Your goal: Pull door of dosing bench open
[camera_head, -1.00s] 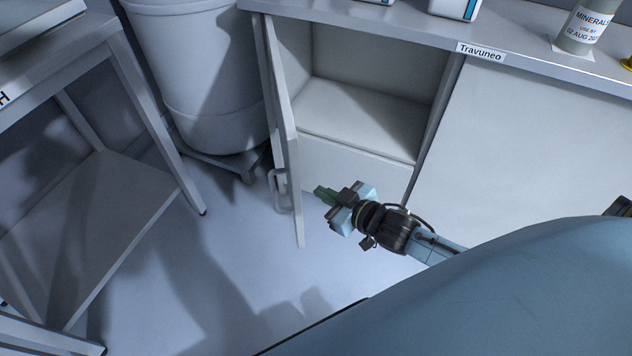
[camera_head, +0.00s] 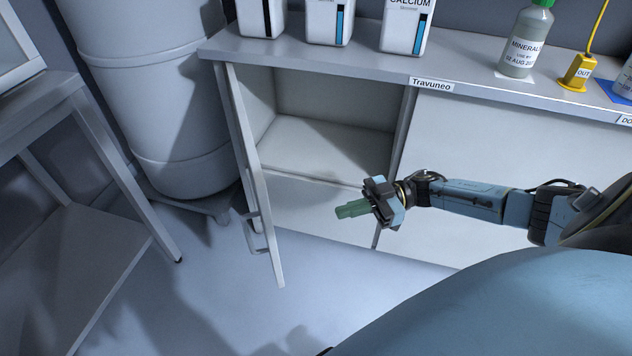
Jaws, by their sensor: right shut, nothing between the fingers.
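The dosing bench (camera_head: 310,68) stands across the middle and right of the head view, with a label "Travuneo" on its front edge. Its left door (camera_head: 250,180) is swung wide open and stands out from the cabinet, seen nearly edge-on. The door's bar handle (camera_head: 255,233) is on its left face. The cabinet inside (camera_head: 330,145) is visible and looks empty. My right gripper (camera_head: 352,210), with green fingers, is shut and empty. It is in front of the opening, to the right of the door and apart from it. My left gripper is not in view.
Several cartons (camera_head: 405,27), a mineral bottle (camera_head: 522,45) and a yellow tag-like block (camera_head: 578,72) stand on the bench top. A large grey bin (camera_head: 150,100) on a wheeled base is left of the door. A metal table (camera_head: 60,110) is at far left. Floor before the door is clear.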

